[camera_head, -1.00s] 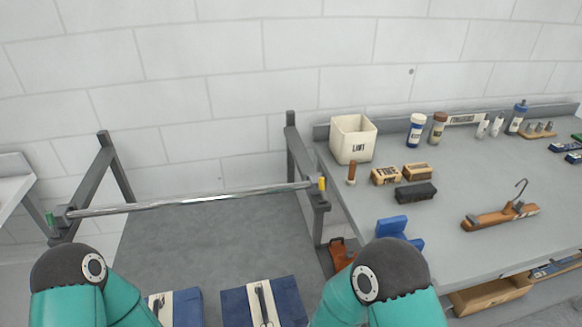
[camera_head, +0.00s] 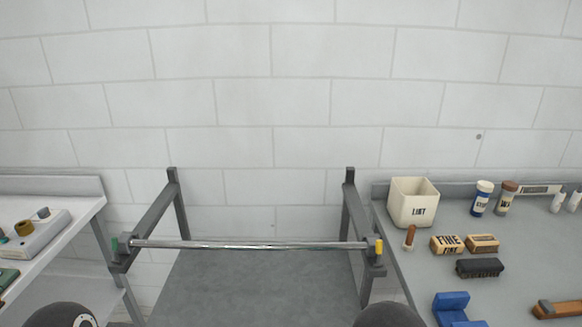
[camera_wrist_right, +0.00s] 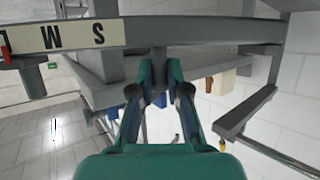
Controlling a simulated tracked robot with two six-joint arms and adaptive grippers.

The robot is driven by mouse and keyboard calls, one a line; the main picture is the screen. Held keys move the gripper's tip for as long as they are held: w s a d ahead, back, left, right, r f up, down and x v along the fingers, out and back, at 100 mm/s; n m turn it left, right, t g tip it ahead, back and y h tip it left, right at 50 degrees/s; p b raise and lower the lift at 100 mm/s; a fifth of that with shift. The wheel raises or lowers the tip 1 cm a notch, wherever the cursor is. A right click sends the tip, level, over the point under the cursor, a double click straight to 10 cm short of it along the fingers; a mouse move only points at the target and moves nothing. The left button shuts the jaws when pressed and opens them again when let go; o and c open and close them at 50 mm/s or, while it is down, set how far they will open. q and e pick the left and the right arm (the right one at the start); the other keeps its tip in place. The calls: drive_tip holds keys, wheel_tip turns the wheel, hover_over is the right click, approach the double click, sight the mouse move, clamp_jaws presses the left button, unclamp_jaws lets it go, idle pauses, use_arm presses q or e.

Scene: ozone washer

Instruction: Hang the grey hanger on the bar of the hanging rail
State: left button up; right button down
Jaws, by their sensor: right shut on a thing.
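The hanging rail's shiny bar (camera_head: 250,245) runs level between two dark grey side frames in the middle of the head view. It has a green end at left and a yellow end at right, and nothing hangs on it. In the right wrist view my right gripper (camera_wrist_right: 160,68) has its fingertips against a long grey piece with a pale strip lettered M and S, which I take for the grey hanger (camera_wrist_right: 200,30). The gripper is shut on it. Its hook is not clearly visible. My left gripper is out of view; only dark arm joints show at the bottom.
A bench at right holds a cream LINT box (camera_head: 413,203), brushes (camera_head: 480,268), bottles and a blue block (camera_head: 452,308). A white table (camera_head: 60,230) with a pale device (camera_head: 38,240) stands at left. The space above the bar is clear.

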drive_tip(key=w+r+n+t+y+p, duration=0.2)
drive_tip(key=w+r+n+y+p, duration=0.2)
drive_tip(key=r, duration=0.9)
drive_tip(key=w+r+n+t+y+p, duration=0.3)
drive_tip(key=w+r+n+y+p, duration=0.2)
drive_tip(key=r, duration=0.9)
drive_tip(key=shift+w+r+n+y, duration=0.2)
drive_tip(key=shift+w+n+y, duration=0.55)
drive_tip(key=shift+w, duration=0.35)
